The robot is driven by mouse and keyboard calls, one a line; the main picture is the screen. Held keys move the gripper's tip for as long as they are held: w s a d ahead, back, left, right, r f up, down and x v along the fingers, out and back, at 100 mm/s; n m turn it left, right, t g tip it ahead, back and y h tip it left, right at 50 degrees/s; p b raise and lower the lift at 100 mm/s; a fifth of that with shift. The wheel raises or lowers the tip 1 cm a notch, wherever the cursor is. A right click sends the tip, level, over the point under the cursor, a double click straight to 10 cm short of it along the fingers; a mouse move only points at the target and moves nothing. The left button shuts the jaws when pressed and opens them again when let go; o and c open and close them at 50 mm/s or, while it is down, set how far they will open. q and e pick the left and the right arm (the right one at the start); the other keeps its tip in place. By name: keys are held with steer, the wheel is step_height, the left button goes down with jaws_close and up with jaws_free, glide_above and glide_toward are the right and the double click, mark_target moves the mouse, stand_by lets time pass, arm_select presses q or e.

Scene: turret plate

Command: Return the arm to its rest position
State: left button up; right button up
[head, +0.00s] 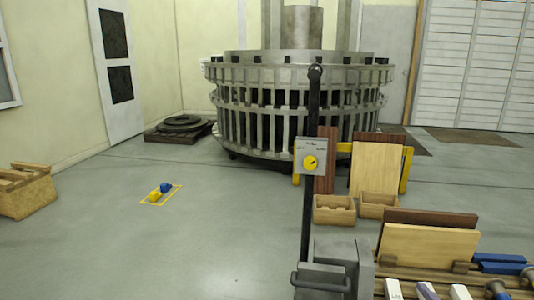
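Neither of my grippers shows in the head view, and I see no arm of mine. The turret plate may be the large grey round machine (295,105) at the back, with a ribbed double ring and a thick column on top. A dark upright post (311,190) stands in front of it. The post carries a grey control box (311,156) with a yellow knob.
A grey metal block (340,265) stands at the post's foot. At bottom right, boards (430,245) stand on a slatted bench. Small wooden boxes (334,209) are behind. A wooden crate (25,190) is left. Blue and yellow items (160,191) lie on the open floor.

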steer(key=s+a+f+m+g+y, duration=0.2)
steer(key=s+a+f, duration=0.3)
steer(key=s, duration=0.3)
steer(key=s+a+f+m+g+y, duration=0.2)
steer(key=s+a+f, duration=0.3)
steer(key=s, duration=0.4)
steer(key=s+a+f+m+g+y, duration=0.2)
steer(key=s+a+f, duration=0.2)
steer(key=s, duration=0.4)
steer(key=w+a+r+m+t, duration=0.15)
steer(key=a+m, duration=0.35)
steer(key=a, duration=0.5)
arm_select(q)
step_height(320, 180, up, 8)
steer(key=p, duration=1.1)
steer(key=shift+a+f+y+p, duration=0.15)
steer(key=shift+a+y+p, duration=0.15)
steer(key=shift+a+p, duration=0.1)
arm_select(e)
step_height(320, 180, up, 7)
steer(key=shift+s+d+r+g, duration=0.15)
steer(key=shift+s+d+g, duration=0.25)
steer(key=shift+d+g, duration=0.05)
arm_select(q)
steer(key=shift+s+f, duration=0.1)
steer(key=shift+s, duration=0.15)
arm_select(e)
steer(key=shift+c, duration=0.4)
